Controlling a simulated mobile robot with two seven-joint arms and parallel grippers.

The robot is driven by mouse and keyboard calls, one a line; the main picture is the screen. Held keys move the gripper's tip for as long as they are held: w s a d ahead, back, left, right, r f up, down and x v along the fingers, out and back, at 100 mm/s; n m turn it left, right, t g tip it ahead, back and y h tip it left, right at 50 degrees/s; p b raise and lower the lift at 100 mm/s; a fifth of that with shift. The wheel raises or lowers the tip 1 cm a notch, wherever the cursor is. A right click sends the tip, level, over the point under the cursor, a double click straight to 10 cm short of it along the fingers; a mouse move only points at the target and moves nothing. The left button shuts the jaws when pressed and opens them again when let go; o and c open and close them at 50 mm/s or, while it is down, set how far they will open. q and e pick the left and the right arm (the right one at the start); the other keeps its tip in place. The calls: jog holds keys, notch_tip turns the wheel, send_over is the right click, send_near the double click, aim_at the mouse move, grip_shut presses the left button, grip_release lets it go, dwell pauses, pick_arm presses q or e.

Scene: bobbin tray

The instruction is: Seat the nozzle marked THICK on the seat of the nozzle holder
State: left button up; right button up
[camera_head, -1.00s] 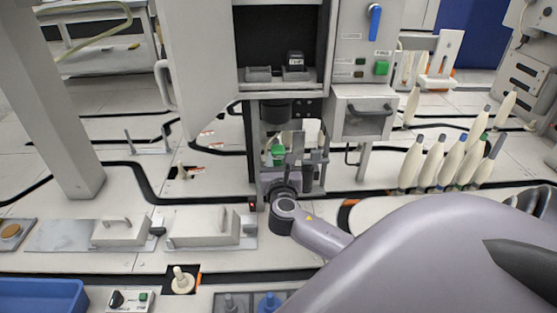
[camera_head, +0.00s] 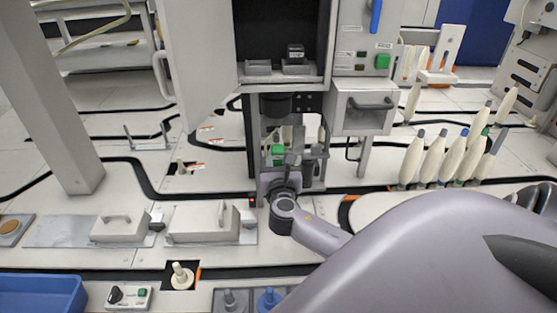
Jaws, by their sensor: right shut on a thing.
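My right gripper (camera_head: 298,157) is in front of the lower opening of the central machine, under its cabinet. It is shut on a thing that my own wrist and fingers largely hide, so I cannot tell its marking. A green part (camera_head: 278,152) shows just left of the fingers; whether it touches them is unclear. A black block (camera_head: 296,49) with a white label stands inside the cabinet on the right one of two grey rests; the label is too small to read. The left rest (camera_head: 258,67) looks empty. I cannot pick out the holder's seat with certainty. My left gripper is out of view.
The cabinet's open door (camera_head: 195,80) stands to the left. A drawer box (camera_head: 362,110) juts out right of the opening. Several cream bobbins (camera_head: 432,158) stand at the right. Grey lidded boxes (camera_head: 203,222), a blue tray (camera_head: 40,293) and a button box (camera_head: 128,296) lie front left.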

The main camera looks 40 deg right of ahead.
jog(key=o, duration=1.1)
jog(key=shift+p+v, duration=0.5)
jog(key=shift+v, duration=0.3)
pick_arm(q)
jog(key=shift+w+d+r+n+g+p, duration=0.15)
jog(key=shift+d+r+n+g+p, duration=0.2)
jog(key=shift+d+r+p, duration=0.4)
pick_arm(e)
jog(key=v, duration=0.5)
jog(key=shift+s+a, duration=0.15)
jog(key=shift+s, duration=0.1)
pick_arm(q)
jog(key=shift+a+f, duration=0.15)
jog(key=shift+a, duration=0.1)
